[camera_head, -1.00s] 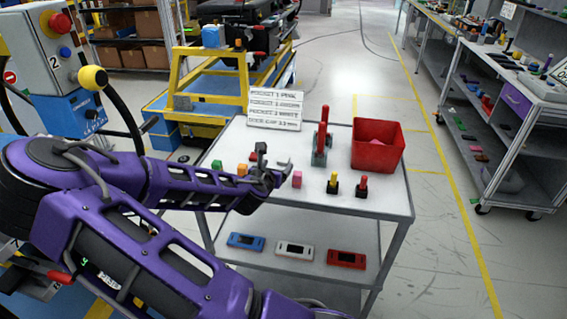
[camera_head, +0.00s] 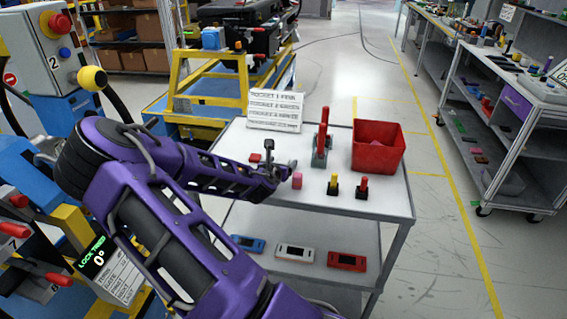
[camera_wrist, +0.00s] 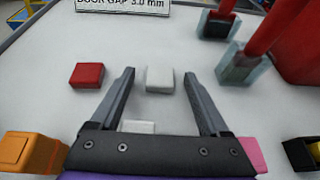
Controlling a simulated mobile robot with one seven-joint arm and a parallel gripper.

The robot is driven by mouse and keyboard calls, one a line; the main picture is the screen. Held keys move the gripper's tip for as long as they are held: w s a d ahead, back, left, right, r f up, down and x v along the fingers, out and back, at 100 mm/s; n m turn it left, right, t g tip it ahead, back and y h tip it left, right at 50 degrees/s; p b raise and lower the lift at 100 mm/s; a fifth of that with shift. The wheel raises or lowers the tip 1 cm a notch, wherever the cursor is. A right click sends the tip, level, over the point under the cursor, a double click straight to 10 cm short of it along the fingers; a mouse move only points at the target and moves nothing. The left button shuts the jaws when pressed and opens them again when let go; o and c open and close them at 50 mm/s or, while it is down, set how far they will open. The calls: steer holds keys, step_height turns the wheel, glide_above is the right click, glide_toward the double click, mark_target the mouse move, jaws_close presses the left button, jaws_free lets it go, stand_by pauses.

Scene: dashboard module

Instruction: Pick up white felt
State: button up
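Two small white blocks, which look like the white felt, lie on the white tabletop in the wrist view. One white block (camera_wrist: 160,79) sits between and just ahead of my fingertips. The second white block (camera_wrist: 138,127) is closer, between the fingers near the palm and partly hidden by it. My gripper (camera_wrist: 163,76) is open, its two dark fingers apart with nothing held. In the head view my gripper (camera_head: 282,170) is low over the table, beside the pink block (camera_head: 297,180). I cannot clearly pick out the white blocks there.
A red block (camera_wrist: 87,75) lies left of my fingers, an orange block (camera_wrist: 30,152) nearer left and a pink block at right. A red-handled clamp (camera_head: 322,140), a red bin (camera_head: 378,147) and a sign (camera_head: 275,108) stand on the table (camera_head: 390,200).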

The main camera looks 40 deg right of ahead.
jaws_close()
